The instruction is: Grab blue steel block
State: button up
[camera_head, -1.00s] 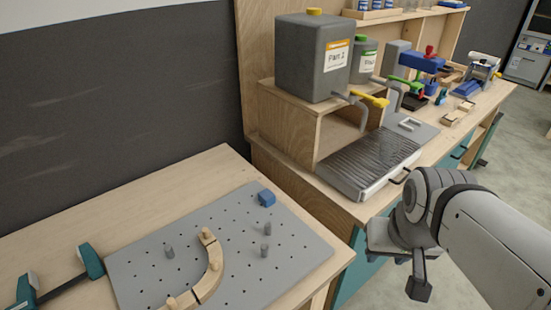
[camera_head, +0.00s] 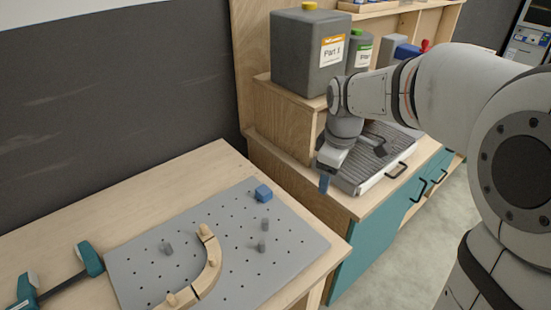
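The blue steel block (camera_head: 264,194) is a small block lying on the far right part of the grey perforated plate (camera_head: 290,256), near its back edge. Nothing touches it. My gripper (camera_head: 325,183) points down to the right of the block, apart from it and higher, in front of the grooved tray on the neighbouring bench. One dark bluish finger shows below the pale gripper body. The rest of the fingers is hidden, so whether they are apart cannot be told.
Several grey pegs (camera_head: 262,245) and a curved wooden form (camera_head: 213,262) stand on the plate. A teal clamp (camera_head: 90,258) lies at its left. The grooved tray (camera_head: 368,182) is behind my gripper.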

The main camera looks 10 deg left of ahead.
jog(key=w+a+f+n, duration=0.5)
jog(key=w+a+n, duration=0.2)
jog(key=a, duration=0.2)
jog(key=n+g+p, duration=0.1)
jog(key=n+g, duration=0.1)
jog(key=n, duration=0.5)
send_over(264, 189)
notch_tip(264, 189, down, 8)
jog(key=shift+w+a+r, duration=0.1)
jog(key=shift+r, duration=0.15)
jog(key=f+p, duration=0.1)
jog(key=f, duration=0.1)
jog(key=f+p, duration=0.1)
jog(key=f, duration=0.4)
jog(key=shift+s+f+p, duration=0.25)
jog(key=shift+f+p, duration=0.05)
jog(key=shift+p, duration=0.1)
jog(key=shift+c, duration=0.2)
jog(key=c, duration=1.2)
jog(key=shift+r, duration=0.1)
jog(key=shift+c, duration=0.8)
jog(key=shift+r, duration=0.1)
